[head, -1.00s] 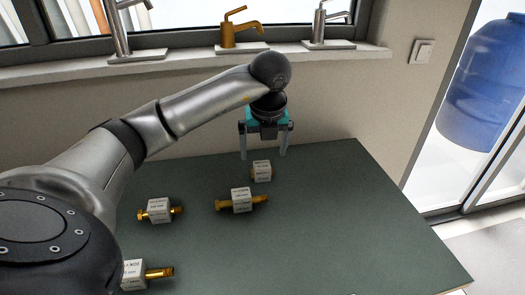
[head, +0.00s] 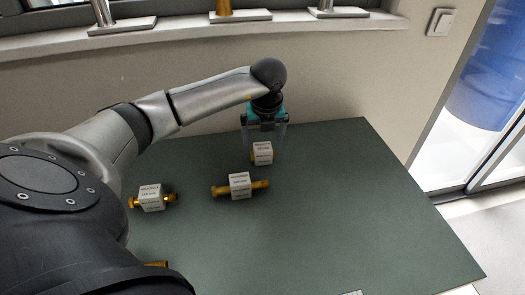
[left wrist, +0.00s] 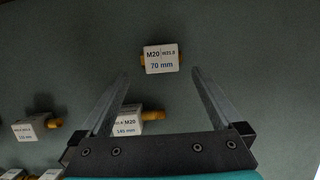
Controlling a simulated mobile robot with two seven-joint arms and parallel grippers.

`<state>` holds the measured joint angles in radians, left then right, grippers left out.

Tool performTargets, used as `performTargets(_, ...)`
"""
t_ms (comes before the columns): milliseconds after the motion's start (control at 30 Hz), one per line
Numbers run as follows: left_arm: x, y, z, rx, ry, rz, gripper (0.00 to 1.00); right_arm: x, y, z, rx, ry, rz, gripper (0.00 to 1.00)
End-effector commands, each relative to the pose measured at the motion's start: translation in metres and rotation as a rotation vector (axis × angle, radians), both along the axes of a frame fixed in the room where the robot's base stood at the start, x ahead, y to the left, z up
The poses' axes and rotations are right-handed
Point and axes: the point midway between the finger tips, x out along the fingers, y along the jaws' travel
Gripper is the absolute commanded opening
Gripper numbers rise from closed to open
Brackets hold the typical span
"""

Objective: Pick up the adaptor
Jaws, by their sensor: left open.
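Several adaptors, white labelled blocks with brass ends, lie on the dark green table (head: 350,215). The farthest adaptor (head: 262,153) sits near the back; in the left wrist view its label reads M20, 70 mm (left wrist: 161,60). My left gripper (head: 265,146) is open and empty, its fingers pointing down at this adaptor. In the left wrist view the fingertips (left wrist: 161,75) lie to either side of it, with the adaptor ahead of the gap. I cannot tell the remaining height. My right gripper is not in view.
A longer adaptor (head: 240,186) lies just in front, partly behind a finger in the left wrist view (left wrist: 126,122). Another adaptor (head: 151,198) lies left. A brass end (head: 156,264) shows beside my arm. Wall and window sill (head: 180,28) stand behind; the table's right side is clear.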

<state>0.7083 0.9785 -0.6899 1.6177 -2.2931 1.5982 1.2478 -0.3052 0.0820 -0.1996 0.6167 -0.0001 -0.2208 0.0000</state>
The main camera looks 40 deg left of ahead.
Motion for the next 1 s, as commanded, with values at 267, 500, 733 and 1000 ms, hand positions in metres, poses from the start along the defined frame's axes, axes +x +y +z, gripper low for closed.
performTargets(267, 0.010, 0.008, -0.025, -0.001, 0.002, 0.003, 1.00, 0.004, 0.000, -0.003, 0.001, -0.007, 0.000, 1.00)
performTargets(500, 0.015, 0.014, -0.049, 0.000, 0.001, 0.001, 1.00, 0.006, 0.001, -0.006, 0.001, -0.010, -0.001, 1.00)
performTargets(733, 0.016, 0.014, -0.049, 0.000, 0.000, 0.000, 1.00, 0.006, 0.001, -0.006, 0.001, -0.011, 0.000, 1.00)
performTargets(1000, 0.016, 0.014, -0.049, -0.001, 0.001, 0.000, 0.72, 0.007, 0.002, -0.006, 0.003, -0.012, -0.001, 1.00)
